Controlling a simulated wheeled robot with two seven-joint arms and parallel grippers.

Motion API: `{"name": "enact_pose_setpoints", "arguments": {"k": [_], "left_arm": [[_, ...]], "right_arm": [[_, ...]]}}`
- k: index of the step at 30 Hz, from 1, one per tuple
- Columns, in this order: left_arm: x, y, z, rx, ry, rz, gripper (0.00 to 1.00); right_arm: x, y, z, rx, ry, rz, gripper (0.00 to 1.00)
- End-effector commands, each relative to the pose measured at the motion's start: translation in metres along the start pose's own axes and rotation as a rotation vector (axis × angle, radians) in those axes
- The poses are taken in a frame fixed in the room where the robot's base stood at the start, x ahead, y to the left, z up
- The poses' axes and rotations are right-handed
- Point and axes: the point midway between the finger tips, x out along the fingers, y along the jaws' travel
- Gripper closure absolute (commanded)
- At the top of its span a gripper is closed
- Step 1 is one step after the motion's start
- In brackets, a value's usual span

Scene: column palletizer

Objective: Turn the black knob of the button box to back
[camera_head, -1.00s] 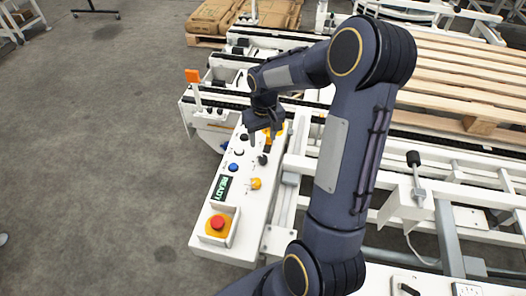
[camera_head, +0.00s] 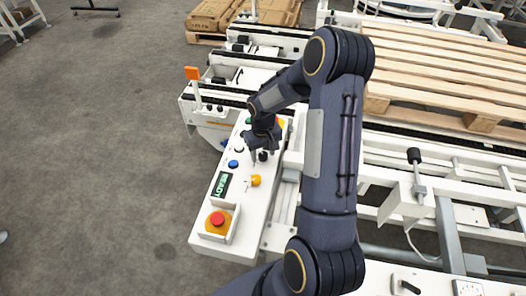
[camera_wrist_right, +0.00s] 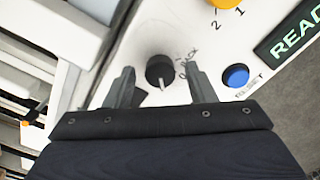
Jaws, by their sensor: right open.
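The white button box (camera_head: 252,205) stands left of my right arm in the head view. Its black knob (camera_head: 262,157) sits under my right gripper (camera_head: 265,152) there, partly covered. In the right wrist view the black knob (camera_wrist_right: 159,69) lies between the two open fingertips (camera_wrist_right: 160,75), with a gap on both sides. A pale pointer on the knob points toward the gripper's palm. Lettering beside the knob is partly hidden by a finger. My left gripper is not in view.
A blue button (camera_head: 233,164), a yellow knob (camera_head: 255,180), a green READY display (camera_head: 222,185) and a red emergency stop (camera_head: 217,219) are on the box. Conveyor frames and a wooden pallet (camera_head: 440,75) lie to the right.

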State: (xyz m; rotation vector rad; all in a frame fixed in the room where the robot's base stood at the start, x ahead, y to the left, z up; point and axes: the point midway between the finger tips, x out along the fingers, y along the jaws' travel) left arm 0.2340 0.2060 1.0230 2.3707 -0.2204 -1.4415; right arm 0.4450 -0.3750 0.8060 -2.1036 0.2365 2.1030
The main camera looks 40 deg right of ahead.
Motion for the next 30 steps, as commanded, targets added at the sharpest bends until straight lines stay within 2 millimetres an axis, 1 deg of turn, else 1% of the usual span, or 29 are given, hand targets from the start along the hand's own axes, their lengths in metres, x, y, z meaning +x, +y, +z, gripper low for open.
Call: {"name": "enact_pose_setpoints", "arguments": {"k": [1,9,10,11,20,26,30], "left_arm": [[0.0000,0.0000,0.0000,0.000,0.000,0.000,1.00],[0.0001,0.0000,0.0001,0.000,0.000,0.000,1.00],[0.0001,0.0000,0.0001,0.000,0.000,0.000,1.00],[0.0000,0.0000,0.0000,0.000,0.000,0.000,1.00],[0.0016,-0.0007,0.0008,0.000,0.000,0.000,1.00],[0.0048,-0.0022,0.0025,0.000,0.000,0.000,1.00],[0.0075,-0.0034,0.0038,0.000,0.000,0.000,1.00]], "right_arm": [[-0.0001,0.0000,0.0000,0.000,0.000,0.000,0.54],[-0.0004,-0.0001,0.0000,0.000,0.000,0.000,0.89],[-0.0004,-0.0001,0.0000,0.000,0.000,0.000,0.93],[-0.0004,-0.0001,0.0000,0.000,0.000,0.000,0.94],[-0.0001,0.0000,-0.0001,-0.042,0.000,0.000,0.94],[0.0004,0.0000,-0.0001,-0.153,0.000,0.000,0.94],[0.0005,-0.0002,0.0000,-0.271,0.000,0.000,0.94]]}}
